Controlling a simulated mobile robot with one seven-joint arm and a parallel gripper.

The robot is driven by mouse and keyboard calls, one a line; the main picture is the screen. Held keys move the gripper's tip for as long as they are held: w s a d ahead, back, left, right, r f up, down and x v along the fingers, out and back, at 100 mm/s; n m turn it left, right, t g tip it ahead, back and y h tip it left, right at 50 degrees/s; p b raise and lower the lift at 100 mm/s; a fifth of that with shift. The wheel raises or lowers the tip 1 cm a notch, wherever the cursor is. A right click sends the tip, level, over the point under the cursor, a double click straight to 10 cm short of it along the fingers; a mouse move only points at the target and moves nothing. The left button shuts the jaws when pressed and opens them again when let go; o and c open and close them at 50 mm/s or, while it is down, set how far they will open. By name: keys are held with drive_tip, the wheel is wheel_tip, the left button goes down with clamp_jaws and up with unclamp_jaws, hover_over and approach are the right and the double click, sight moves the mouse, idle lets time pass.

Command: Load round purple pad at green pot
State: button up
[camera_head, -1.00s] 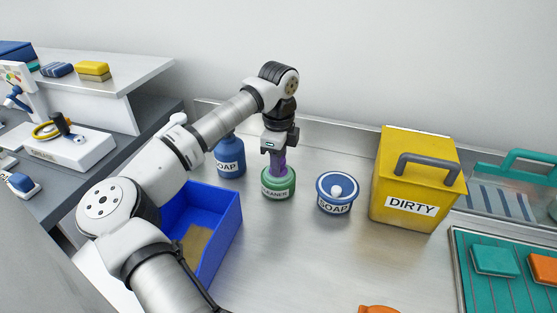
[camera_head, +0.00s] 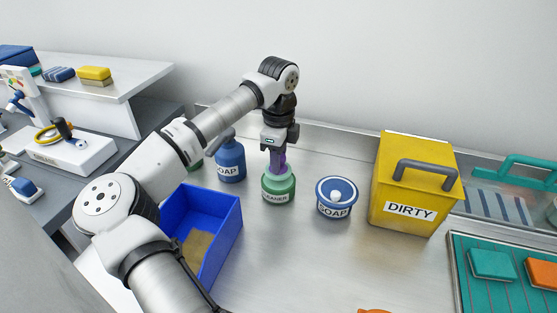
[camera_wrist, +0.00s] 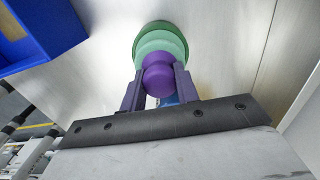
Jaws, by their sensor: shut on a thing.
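The green pot (camera_head: 278,188) labelled "CLEANER" stands upright on the steel counter. My gripper (camera_head: 278,164) points down directly above it. It is shut on the round purple pad (camera_wrist: 159,76), whose purple upper part shows between the fingers in the wrist view. In the wrist view the green pot (camera_wrist: 160,40) lies right behind the pad. The pad's lower side is hidden, and I cannot tell whether it touches the inside of the pot.
A blue soap bottle (camera_head: 230,160) stands close left of the pot and a blue soap pot (camera_head: 336,198) to its right. A blue bin (camera_head: 222,232) is at front left. A yellow "DIRTY" box (camera_head: 415,182) and a teal tray (camera_head: 470,290) are further right. The middle counter is clear.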

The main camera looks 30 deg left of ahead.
drive_tip(key=shift+r+p, duration=1)
drive_tip(key=shift+r, duration=1.25)
